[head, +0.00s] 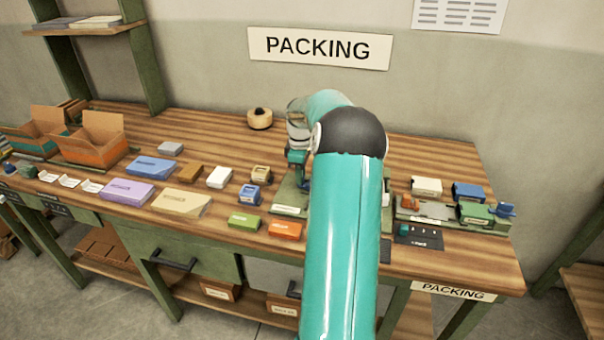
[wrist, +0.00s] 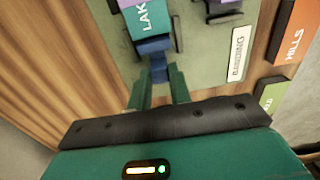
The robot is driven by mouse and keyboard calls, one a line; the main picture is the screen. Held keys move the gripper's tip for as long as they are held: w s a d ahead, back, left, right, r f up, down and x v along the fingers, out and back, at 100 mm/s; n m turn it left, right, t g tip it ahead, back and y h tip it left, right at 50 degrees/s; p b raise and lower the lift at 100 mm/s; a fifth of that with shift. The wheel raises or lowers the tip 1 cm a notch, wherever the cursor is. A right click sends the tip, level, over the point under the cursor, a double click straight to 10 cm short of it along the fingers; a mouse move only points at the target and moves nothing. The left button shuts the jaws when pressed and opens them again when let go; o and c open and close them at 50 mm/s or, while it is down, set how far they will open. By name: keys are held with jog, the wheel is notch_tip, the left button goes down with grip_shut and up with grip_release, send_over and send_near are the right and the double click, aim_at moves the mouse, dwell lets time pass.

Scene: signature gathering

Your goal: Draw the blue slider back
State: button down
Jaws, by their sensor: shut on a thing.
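My gripper (wrist: 159,82) is shut on the slider's narrow blue tab, with one finger on each side. My teal arm hides most of that board, and the slider cannot be made out there.
A white label (wrist: 237,53) and dark posts stand on the board. An orange "HILLS" box (wrist: 292,35) is beside it. On the bench (head: 430,262), a second fixture (head: 425,209) stands right of my arm, a tape roll (head: 260,118) behind, several boxes left.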

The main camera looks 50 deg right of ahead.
jog(key=shift+w+a, duration=0.35)
jog(key=shift+w, duration=0.45)
jog(key=shift+w+a, duration=0.35)
jog(key=shift+w, duration=0.45)
jog(key=c, duration=1.3)
grip_release()
jog(key=shift+w, duration=0.15)
jog(key=shift+r, duration=0.35)
jog(key=r, duration=1.3)
jog(key=shift+s+r, duration=0.1)
jog(key=shift+s, duration=0.1)
